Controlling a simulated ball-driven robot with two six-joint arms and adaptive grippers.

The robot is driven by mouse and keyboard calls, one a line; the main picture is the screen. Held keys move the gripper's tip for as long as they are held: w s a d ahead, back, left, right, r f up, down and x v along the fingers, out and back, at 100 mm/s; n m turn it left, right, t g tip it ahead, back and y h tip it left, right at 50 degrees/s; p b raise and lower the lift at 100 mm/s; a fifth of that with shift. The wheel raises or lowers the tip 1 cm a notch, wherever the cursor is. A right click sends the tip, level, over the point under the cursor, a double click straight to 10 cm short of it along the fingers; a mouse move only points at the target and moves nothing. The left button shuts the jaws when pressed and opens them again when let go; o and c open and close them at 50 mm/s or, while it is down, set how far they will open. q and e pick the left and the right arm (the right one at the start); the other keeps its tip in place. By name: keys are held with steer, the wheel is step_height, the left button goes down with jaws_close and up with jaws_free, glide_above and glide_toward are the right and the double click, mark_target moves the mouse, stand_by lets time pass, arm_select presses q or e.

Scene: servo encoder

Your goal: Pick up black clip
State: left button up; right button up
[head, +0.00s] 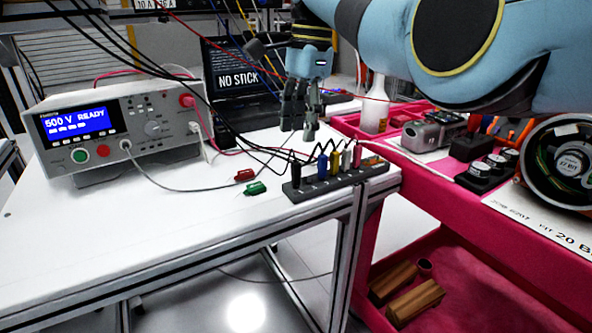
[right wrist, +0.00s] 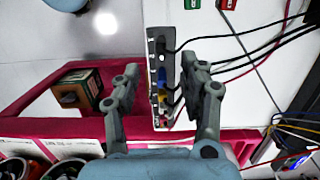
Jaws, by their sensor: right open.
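A black clip (head: 296,172) stands at the left end of a dark rack (head: 318,187) on the white table's front right edge. Blue (head: 322,165), yellow (head: 334,161) and other clips stand farther right in the same rack. In the right wrist view the black clip (right wrist: 161,46) is at the upper part of the rack (right wrist: 152,62). My right gripper (head: 299,130) is open and empty, fingers down, above and behind the rack. In the right wrist view its fingers (right wrist: 161,72) appear on either side of the rack, apart from the clips. My left gripper is not in view.
A red clip (head: 245,175) and a green clip (head: 255,188) lie on the table left of the rack. A tester (head: 115,125) stands at the left, a laptop (head: 238,75) behind. Cables trail to the rack. A pink cart (head: 440,185) stands at the right.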

mark_target(296, 162)
steer(key=f, duration=0.4)
steer(key=shift+s+a+b, duration=0.15)
steer(key=shift+a+b, duration=0.05)
steer(key=shift+b, duration=0.1)
steer(key=f, duration=0.2)
steer(key=f+b, duration=0.1)
steer(key=f, duration=0.1)
steer(key=shift+a, duration=0.2)
steer(key=shift+f, duration=0.45)
steer(key=c, duration=0.9)
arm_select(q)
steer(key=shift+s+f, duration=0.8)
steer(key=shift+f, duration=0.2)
